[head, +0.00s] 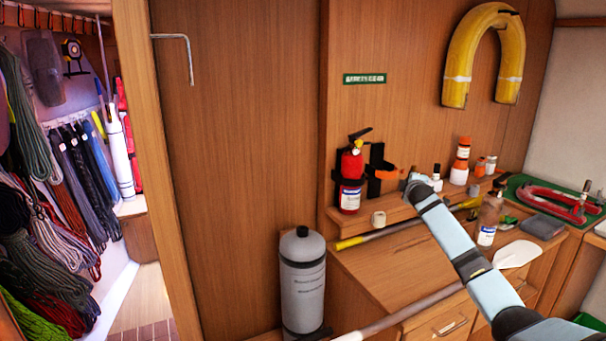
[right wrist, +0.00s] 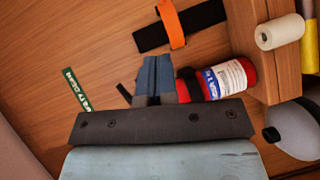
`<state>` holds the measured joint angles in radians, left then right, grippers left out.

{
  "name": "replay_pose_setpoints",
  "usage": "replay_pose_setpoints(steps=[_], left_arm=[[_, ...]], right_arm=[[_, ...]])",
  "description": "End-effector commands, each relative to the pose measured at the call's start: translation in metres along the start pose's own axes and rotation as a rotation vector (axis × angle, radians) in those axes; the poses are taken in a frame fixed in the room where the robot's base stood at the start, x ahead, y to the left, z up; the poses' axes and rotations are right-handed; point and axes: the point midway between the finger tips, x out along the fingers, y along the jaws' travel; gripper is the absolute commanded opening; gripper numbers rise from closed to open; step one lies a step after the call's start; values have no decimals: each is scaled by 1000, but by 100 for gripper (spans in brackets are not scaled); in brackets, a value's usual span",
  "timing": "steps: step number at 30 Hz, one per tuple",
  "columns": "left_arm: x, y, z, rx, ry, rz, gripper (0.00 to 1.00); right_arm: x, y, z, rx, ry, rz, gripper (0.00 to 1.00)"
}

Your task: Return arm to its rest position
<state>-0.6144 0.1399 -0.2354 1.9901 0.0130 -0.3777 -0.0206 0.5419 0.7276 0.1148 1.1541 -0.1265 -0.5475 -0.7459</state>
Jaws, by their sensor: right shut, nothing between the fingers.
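My right arm comes in from the lower right of the head view, and its gripper (head: 410,180) is above the wooden ledge, right of the fire extinguisher. In the right wrist view the fingers of my right gripper (right wrist: 156,68) are together with nothing between them. The red fire extinguisher (head: 350,182) stands upright against the wooden wall; it also shows in the right wrist view (right wrist: 228,80), beside the fingers. No contact between gripper and extinguisher is clear. My left gripper is not in view.
A black bracket with an orange strap (head: 387,173) is beside the extinguisher. A white roll (head: 378,218), bottles (head: 488,222) and a yellow pole (head: 385,234) crowd the ledge and counter. A grey cylinder (head: 302,280) stands below left. Coiled ropes (head: 50,270) hang far left.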

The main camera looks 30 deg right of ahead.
Motion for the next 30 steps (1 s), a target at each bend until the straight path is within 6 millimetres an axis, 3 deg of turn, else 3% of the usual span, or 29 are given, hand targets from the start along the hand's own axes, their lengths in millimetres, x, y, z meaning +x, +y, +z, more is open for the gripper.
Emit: replay_pose_setpoints(steps=[4, 7, 11, 14, 20, 24, 30], left_arm=[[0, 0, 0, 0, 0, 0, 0], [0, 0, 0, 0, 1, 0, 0], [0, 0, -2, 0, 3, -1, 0], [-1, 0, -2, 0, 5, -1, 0], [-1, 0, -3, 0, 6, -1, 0], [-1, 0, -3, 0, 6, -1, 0], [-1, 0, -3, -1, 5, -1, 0]], right_arm=[[-1, -3, -1, 1, 1, -4, 0], [-9, -22, -12, 6, 10, -31, 0], [-41, -80, -42, 37, 32, -116, 0], [-83, -139, -68, 75, 47, -211, 0], [-189, -245, -104, 171, 46, -419, 0], [-279, -304, -115, 247, 18, -574, 0], [-420, -356, -115, 372, -63, -803, 0]])
